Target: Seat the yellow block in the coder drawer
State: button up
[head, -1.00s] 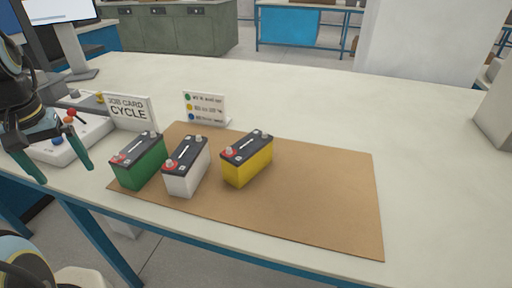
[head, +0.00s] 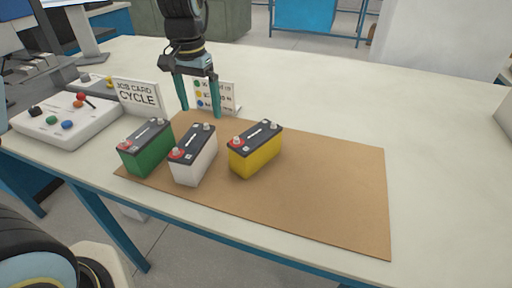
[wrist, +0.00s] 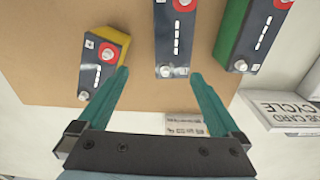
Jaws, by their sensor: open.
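The yellow block (head: 254,157) is a yellow battery with a dark top and a red-ringed terminal. It stands upright on the brown mat (head: 330,200), right of the white battery (head: 195,163). It also shows at upper left in the wrist view (wrist: 108,65). My gripper (head: 200,112) is open and empty, pointing down above the back of the mat, behind and left of the yellow block. In the wrist view its fingers (wrist: 158,73) point toward the white battery's end, with the yellow block left of them. I cannot make out a coder drawer in either view.
A green battery (head: 146,147) stands left of the white one. Behind are a JOB CARD CYCLE sign (head: 139,95) and a small sign with coloured dots (head: 230,97). A white button box (head: 80,125) sits at left. The mat's right side is clear.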

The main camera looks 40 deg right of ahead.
aim_at(256, 134)
jog(key=s+d+m, duration=0.1)
jog(key=s+d, duration=0.1)
jog(key=d, duration=0.1)
jog(key=s+d+m, duration=0.1)
jog(key=s+d, duration=0.2)
jog(key=d, duration=0.1)
jog(key=s+d+m, duration=0.2)
jog(key=s+d, duration=0.1)
jog(key=shift+s+d, duration=0.15)
jog(key=shift+d, duration=0.15)
notch_tip(256, 134, down, 5)
jog(key=shift+f+p, duration=0.15)
jog(key=shift+p, duration=0.4)
jog(key=shift+f+p, duration=0.95)
jog(key=shift+f, duration=1.75)
jog(key=shift+d+r, duration=0.1)
grip_shut()
